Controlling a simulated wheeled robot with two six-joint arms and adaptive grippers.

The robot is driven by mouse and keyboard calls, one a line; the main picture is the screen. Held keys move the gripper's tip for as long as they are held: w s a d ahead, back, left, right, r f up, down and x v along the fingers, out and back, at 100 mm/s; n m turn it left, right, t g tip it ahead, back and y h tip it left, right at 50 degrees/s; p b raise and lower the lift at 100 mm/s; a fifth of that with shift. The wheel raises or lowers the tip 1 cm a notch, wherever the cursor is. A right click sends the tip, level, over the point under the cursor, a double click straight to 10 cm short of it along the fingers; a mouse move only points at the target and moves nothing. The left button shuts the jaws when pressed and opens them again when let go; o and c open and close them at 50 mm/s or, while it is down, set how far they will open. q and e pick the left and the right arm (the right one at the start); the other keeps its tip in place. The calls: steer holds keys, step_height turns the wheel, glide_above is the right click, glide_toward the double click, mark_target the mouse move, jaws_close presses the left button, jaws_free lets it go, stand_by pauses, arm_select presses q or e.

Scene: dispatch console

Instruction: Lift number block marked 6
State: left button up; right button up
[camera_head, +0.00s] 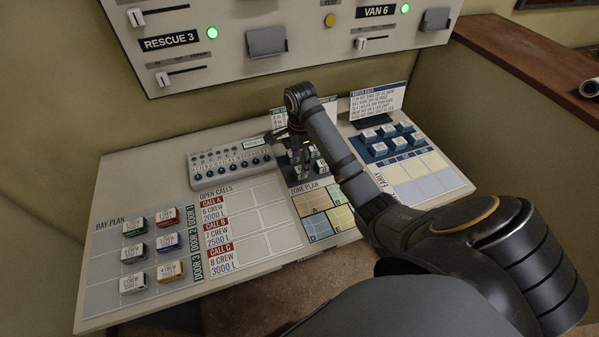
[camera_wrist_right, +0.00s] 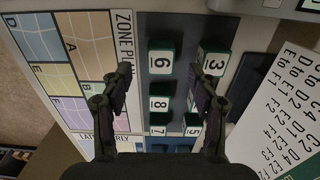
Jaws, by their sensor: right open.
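The number block marked 6 (camera_wrist_right: 160,62) is a white-faced block with a dark green edge. It sits on a dark rack (camera_wrist_right: 178,85) in the right wrist view. My right gripper (camera_wrist_right: 160,78) is open, with one finger on each side of the column holding the 6 block. The block shows between the fingers, and no contact is visible. In the head view my right gripper (camera_head: 302,160) is over the rack above the zone plan and hides most of its blocks. My left gripper is not in view.
Blocks marked 3 (camera_wrist_right: 212,64), 8 (camera_wrist_right: 158,103), 7 (camera_wrist_right: 157,130) and 5 (camera_wrist_right: 193,131) crowd close by. A switch panel (camera_head: 231,163) stands left of the rack. A blue tray of blocks (camera_head: 368,150) and an upright card (camera_head: 378,101) stand to its right.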

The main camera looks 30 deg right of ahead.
step_height(320, 180, down, 5)
steer(key=b, duration=0.3)
steer(key=shift+d+r, duration=0.1)
steer(key=shift+r, duration=0.05)
steer(key=shift+w+f, duration=0.1)
steer(key=shift+f, duration=0.1)
steer(key=shift+r, duration=0.1)
steer(key=shift+c, duration=1.3)
steer(key=c, duration=0.8)
